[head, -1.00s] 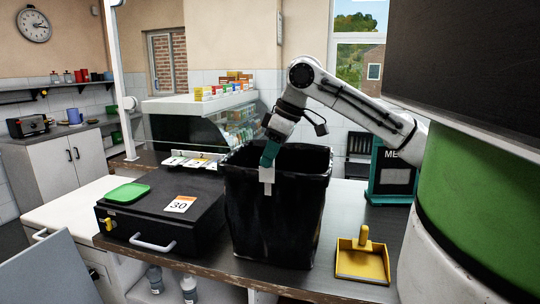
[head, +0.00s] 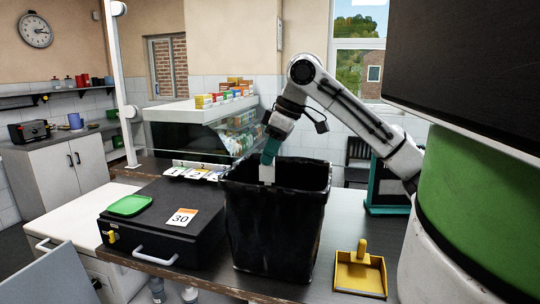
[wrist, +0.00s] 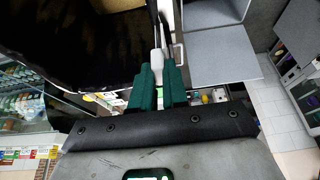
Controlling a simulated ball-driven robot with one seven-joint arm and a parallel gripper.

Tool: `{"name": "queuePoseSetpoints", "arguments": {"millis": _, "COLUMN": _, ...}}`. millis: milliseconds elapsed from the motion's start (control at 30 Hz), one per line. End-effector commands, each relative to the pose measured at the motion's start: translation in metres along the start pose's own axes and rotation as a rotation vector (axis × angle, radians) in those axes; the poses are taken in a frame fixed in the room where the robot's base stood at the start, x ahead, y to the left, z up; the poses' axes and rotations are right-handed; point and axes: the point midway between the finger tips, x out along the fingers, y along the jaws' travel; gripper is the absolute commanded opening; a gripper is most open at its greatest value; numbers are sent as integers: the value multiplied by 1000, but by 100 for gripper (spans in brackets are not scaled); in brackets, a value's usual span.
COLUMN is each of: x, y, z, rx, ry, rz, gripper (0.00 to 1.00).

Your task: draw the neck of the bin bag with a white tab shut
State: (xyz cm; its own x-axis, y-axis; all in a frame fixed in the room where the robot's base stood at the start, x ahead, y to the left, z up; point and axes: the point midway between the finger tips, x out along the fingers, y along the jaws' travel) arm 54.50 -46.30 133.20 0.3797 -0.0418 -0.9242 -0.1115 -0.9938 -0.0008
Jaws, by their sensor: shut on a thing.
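The black bin bag (head: 275,225) lines a bin on the dark counter, and its neck is open wide along the rim. A white tab (head: 266,174) hangs at the left front part of the rim. My gripper (head: 268,158) reaches down to it from above and is shut on the tab. In the wrist view the white tab (wrist: 157,62) shows between the green fingers of my gripper (wrist: 158,80), with the black bag (wrist: 70,45) beside it. The inside bottom of the bag is hidden in the head view.
A black cash drawer (head: 160,232) with a green dish (head: 130,205) and a card marked 30 (head: 182,217) stands just left of the bin. A yellow dustpan (head: 360,272) lies to the right. A glass display case (head: 200,128) stands behind. Bare counter lies between bin and dustpan.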

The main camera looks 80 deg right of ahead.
Motion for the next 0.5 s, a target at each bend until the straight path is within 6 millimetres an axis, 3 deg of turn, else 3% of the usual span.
{"name": "queuePoseSetpoints", "arguments": {"millis": 333, "x": -2, "y": 0, "z": -1, "rx": 0, "ry": 1, "rz": 0, "gripper": 0}}
{"name": "queuePoseSetpoints", "arguments": {"millis": 367, "x": -2, "y": 0, "z": -1, "rx": 0, "ry": 1, "rz": 0, "gripper": 15}}
{"name": "queuePoseSetpoints", "arguments": {"millis": 500, "x": -2, "y": 0, "z": -1, "rx": 0, "ry": 1, "rz": 0, "gripper": 28}}
